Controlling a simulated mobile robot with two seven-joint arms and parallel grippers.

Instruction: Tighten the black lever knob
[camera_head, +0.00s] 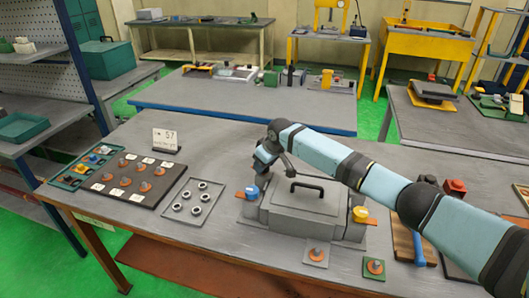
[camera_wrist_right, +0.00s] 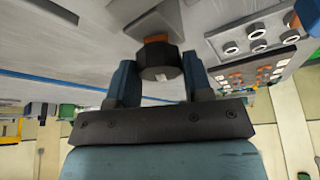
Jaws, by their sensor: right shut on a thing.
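The black knob (camera_wrist_right: 158,62) is a dark faceted piece between the two blue-grey fingers of my right gripper (camera_wrist_right: 160,75) in the wrist view. The fingers are shut on its sides, and an orange part shows just behind it. In the head view, my right gripper (camera_head: 260,178) is at the left end of the grey fixture box (camera_head: 305,212), above an orange plate with a small blue part (camera_head: 252,191). The knob itself cannot be made out there, hidden by the gripper. My left gripper is not in view.
The box has a black handle (camera_head: 307,187) on top and a yellow knob (camera_head: 360,213) at its right. To the left are a tray of rings (camera_head: 207,188) and a dark board with copper-coloured parts (camera_head: 118,196). Two small plates stand in front. Tools lie at right.

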